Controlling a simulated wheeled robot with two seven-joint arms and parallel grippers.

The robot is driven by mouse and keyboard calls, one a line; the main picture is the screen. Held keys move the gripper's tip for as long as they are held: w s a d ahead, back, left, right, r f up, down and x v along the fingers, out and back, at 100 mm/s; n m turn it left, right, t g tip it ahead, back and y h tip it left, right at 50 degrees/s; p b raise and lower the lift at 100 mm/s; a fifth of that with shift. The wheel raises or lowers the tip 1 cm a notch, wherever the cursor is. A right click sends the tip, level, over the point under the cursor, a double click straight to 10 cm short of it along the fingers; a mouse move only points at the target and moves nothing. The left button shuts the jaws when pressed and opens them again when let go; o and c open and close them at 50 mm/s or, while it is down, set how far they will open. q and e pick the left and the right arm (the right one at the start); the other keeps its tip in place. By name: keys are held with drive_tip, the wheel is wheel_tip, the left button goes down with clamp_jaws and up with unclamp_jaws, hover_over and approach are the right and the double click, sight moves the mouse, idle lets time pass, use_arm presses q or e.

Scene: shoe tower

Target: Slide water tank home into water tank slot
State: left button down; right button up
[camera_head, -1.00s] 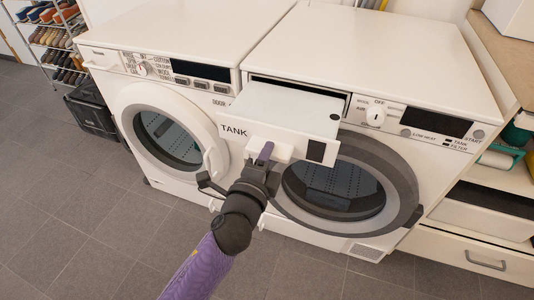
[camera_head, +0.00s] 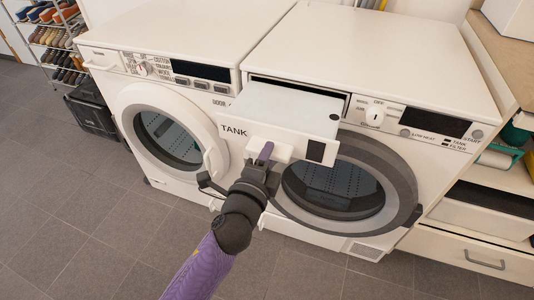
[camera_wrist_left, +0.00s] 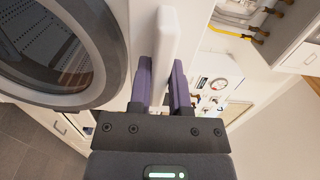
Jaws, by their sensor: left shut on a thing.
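The water tank (camera_head: 283,104) is a white drawer with a front marked TANK. It sticks well out of the water tank slot (camera_head: 259,79), a dark opening at the top left of the right-hand machine. My left gripper (camera_head: 264,154) is shut on the handle of the tank front. In the left wrist view the purple fingers (camera_wrist_left: 160,85) stand on both sides of the white handle bar (camera_wrist_left: 167,45). The slot's inside is mostly hidden by the tank. My right gripper is not in view.
The tank's machine (camera_head: 400,60) has a round door (camera_head: 335,185) below the tank. A second machine (camera_head: 165,40) stands close on the left. A cabinet with a drawer (camera_head: 480,255) stands on the right. The tiled floor (camera_head: 80,220) in front is clear.

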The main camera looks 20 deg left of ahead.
sight(278, 136)
use_arm(q)
drive_tip(key=shift+w+d+b, duration=0.1)
drive_tip(key=shift+w+b, duration=0.25)
drive_tip(key=shift+w, duration=1.9)
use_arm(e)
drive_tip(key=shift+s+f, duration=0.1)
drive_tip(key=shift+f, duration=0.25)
use_arm(q)
drive_tip(key=shift+w+b, duration=0.55)
drive_tip(key=shift+w, duration=1.3)
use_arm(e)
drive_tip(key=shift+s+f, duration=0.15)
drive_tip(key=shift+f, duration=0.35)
use_arm(q)
drive_tip(key=shift+w+d+b, duration=0.15)
drive_tip(key=shift+w+b, duration=0.8)
drive_tip(key=shift+w, duration=1.15)
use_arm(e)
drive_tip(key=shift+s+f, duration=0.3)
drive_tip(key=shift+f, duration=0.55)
use_arm(q)
drive_tip(key=shift+w+b, duration=1.15)
drive_tip(key=shift+w, duration=0.7)
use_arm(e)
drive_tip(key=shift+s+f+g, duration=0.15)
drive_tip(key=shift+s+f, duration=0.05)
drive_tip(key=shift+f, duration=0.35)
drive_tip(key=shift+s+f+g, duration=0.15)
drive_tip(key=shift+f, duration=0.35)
